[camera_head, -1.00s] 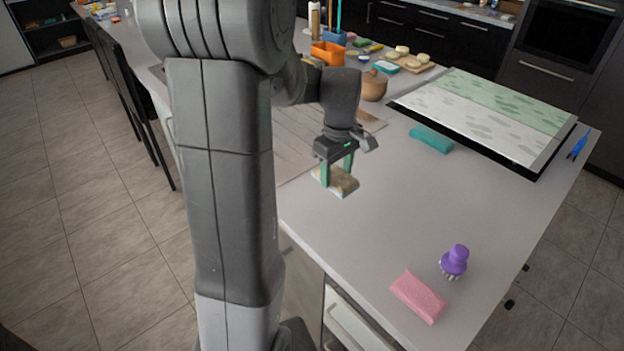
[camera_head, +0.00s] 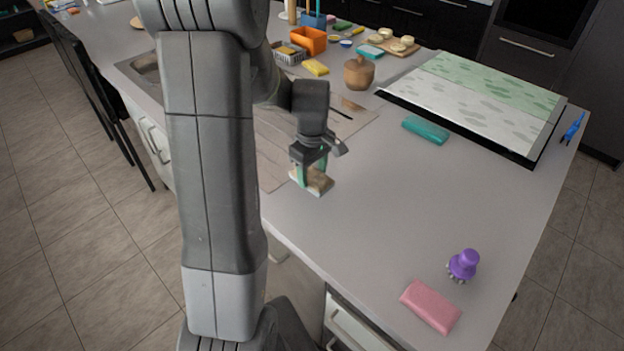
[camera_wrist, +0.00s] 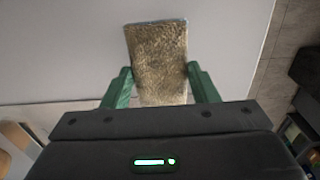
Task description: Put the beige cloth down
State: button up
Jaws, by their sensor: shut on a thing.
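The beige cloth (camera_wrist: 158,58) is a rough, tan rectangular block between the green fingers of my gripper (camera_wrist: 162,88) in the wrist view. In the head view my gripper (camera_head: 312,180) points down at the near left part of the grey countertop (camera_head: 400,200), shut on the beige cloth (camera_head: 319,186). The cloth is at or just above the counter; I cannot tell whether it touches.
A pink sponge (camera_head: 431,306) and a purple brush (camera_head: 463,264) lie at the near right. A teal sponge (camera_head: 426,130) lies by the large green and white board (camera_head: 490,100). A brown pot (camera_head: 358,73) stands farther back. The counter's middle is clear.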

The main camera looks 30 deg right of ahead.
aim_at(313, 175)
jog(key=shift+f, duration=1.7)
jog(key=shift+f, duration=0.1)
jog(key=shift+f, duration=0.15)
jog(key=o, duration=1)
notch_tip(313, 175, up, 12)
jog(key=shift+r, duration=0.25)
jog(key=shift+f, duration=0.15)
